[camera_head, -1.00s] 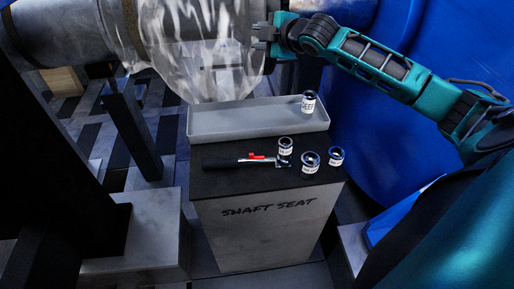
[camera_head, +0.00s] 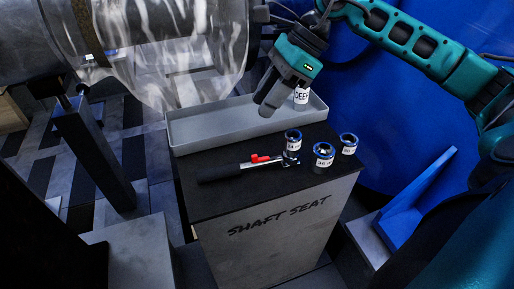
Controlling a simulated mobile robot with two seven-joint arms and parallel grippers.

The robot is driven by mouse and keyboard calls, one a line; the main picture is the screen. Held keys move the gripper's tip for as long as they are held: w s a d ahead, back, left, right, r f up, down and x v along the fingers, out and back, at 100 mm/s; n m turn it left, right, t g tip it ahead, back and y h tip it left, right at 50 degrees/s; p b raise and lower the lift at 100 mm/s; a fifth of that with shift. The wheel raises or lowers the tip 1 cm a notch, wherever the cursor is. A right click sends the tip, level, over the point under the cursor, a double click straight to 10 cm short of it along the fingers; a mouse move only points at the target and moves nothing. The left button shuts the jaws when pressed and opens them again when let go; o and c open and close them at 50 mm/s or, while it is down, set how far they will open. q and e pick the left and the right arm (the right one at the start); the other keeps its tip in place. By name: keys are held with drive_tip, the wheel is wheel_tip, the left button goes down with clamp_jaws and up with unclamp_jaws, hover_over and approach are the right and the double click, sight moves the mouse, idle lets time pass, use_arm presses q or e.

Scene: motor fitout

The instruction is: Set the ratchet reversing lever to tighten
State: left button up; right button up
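The ratchet (camera_head: 235,170) lies on the dark top of the stand, its black handle to the left and its metal head (camera_head: 289,158) to the right. A red lever (camera_head: 260,159) sits on the shaft near the head. A blue-rimmed socket (camera_head: 293,141) stands at the ratchet's head; I cannot tell whether it is attached. My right gripper (camera_head: 266,105) points down above the grey tray, behind and above the ratchet, apart from it. It holds nothing that I can see; its finger gap is not clear. My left gripper is not in view.
Two more blue-rimmed sockets (camera_head: 323,156) (camera_head: 348,143) stand right of the ratchet head. A socket labelled DEEP (camera_head: 301,95) stands in the grey tray (camera_head: 215,132), partly behind my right gripper. The stand (camera_head: 281,230) is marked SHAFT SEAT. A clear cover hangs behind.

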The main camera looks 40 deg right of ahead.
drive_tip(key=d+f+h, duration=0.2)
drive_tip(key=d, duration=0.1)
drive_tip(key=b, duration=0.3)
approach(255, 155)
drive_tip(key=x, duration=0.7)
drive_tip(key=shift+a, duration=0.1)
drive_tip(key=shift+a+f, duration=0.1)
drive_tip(key=shift+f, duration=0.2)
drive_tip(key=shift+a+f, duration=0.1)
drive_tip(key=shift+f, duration=0.05)
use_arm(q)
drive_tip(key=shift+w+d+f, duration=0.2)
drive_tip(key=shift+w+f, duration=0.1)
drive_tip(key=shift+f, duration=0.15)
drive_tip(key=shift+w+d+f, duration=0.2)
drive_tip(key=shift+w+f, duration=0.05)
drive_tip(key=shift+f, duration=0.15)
use_arm(e)
drive_tip(key=shift+c, duration=0.5)
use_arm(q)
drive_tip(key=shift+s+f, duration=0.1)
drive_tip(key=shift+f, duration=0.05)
use_arm(e)
clamp_jaws()
